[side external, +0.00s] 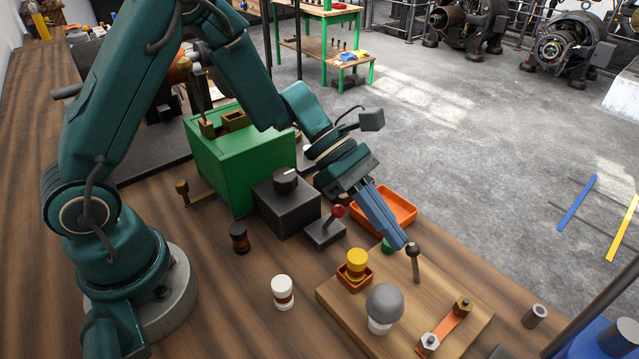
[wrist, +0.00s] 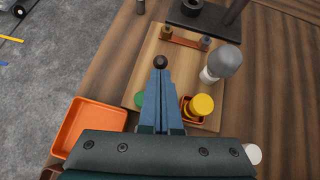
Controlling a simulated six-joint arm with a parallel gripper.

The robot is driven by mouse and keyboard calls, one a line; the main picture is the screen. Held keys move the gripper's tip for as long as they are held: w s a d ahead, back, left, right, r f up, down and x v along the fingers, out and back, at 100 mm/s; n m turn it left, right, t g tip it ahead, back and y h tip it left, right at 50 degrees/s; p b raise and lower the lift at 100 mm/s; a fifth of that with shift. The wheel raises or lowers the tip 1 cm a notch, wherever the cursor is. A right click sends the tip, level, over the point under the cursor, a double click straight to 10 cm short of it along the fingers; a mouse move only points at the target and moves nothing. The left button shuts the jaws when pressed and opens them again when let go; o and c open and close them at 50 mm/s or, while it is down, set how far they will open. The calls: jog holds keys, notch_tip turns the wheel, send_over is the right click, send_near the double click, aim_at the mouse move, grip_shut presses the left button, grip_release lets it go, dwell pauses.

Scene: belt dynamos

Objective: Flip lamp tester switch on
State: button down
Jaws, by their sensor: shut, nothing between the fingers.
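The lamp tester is a wooden board (side external: 335,302) with a grey bulb (side external: 384,303) in a white socket. A switch lever with a dark round knob (side external: 414,250) stands nearly upright near the board's far edge. In the wrist view the knob (wrist: 160,61) shows just beyond my fingertips, and the bulb (wrist: 224,62) is to the right. My gripper (side external: 403,244) is shut and empty, with its blue fingers angled down right beside the knob. I cannot tell whether they touch it. My fingers hide the lever's lower part in the wrist view.
A yellow part in a small orange tray (side external: 355,277) sits on the board near my fingers. A copper strip (side external: 446,328) joins two terminals. A larger orange tray (side external: 390,207) lies behind my gripper. A red-knobbed lever (side external: 338,211) and green box (side external: 225,165) stand left.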

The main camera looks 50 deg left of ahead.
aim_at(409, 248)
jog(key=shift+d+r, duration=0.1)
jog(key=shift+d, duration=0.05)
jog(key=shift+d+r+y, duration=0.55)
jog(key=shift+d+y, duration=0.15)
jog(key=shift+y, duration=0.5)
jog(key=shift+d+r+m+y, duration=0.2)
jog(key=shift+d+y, duration=0.25)
jog(key=shift+y, duration=0.15)
jog(key=shift+d+r+m+y, duration=0.1)
jog(key=shift+d+r+y, duration=0.05)
jog(key=shift+d+y, duration=0.4)
jog(key=shift+d+r, duration=0.1)
jog(key=shift+d, duration=0.95)
jog(key=shift+r, duration=0.1)
jog(key=shift+r, duration=0.75)
jog(key=shift+a, duration=0.1)
